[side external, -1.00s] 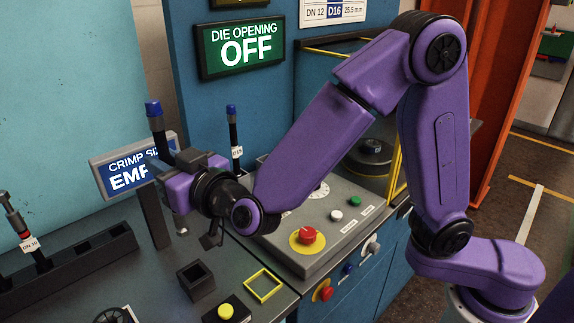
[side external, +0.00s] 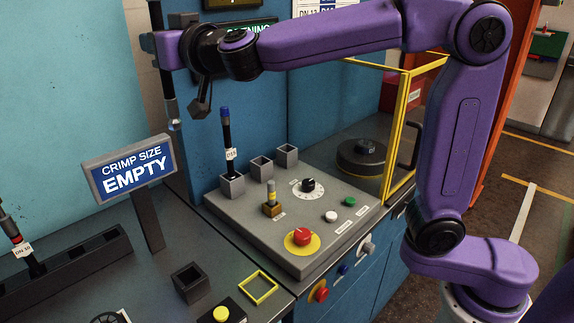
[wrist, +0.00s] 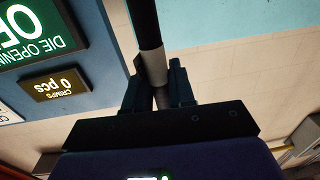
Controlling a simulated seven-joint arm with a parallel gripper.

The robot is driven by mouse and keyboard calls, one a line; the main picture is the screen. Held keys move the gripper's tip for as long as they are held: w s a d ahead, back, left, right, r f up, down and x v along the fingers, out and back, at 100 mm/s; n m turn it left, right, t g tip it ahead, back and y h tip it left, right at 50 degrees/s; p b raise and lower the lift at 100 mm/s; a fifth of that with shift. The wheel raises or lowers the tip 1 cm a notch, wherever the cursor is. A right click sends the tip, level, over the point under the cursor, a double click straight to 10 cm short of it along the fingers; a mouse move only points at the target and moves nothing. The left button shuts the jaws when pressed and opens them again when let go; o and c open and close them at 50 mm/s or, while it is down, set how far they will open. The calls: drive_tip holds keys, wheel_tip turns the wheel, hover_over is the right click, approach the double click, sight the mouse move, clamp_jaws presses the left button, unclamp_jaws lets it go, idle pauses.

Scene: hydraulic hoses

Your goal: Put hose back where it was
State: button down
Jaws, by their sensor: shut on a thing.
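My gripper (side external: 152,43) is high at the upper left in the side external view, in front of the blue cabinet. It is shut on a dark hose (side external: 168,85), which hangs nearly upright below it with a light metal lower end, clear of the bench. In the wrist view the hose (wrist: 150,62), with a grey sleeve, stands between the two fingers (wrist: 158,90). The hose's top is hidden or out of view.
A blue-topped hose (side external: 227,140) stands in the left console socket; two sockets (side external: 262,167) beside it look empty. A "CRIMP SIZE EMPTY" sign (side external: 130,168) stands on the bench. A square holder (side external: 192,283) and yellow frame (side external: 258,288) are in front. A yellow-framed guard (side external: 400,130) stands right.

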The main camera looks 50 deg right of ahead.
drive_tip(key=w+d+m+h, duration=0.1)
drive_tip(key=w+d, duration=0.4)
drive_tip(key=d, duration=0.6)
drive_tip(key=w+d+m+h, duration=0.15)
drive_tip(key=w+d, duration=0.35)
drive_tip(key=d, duration=0.5)
drive_tip(key=d+f+m+h, duration=0.1)
drive_tip(key=d+f+h, duration=0.15)
drive_tip(key=d, duration=1.75)
wheel_tip(320, 180, down, 27)
drive_tip(key=a, duration=0.1)
drive_tip(key=shift+w+g+h, duration=0.3)
drive_tip(key=shift+w+h, duration=0.1)
drive_tip(key=c, duration=1.4)
unclamp_jaws()
drive_tip(key=shift+f, duration=0.2)
drive_tip(key=o, duration=0.4)
drive_tip(key=shift+o, duration=0.2)
drive_tip(key=shift+r, duration=0.1)
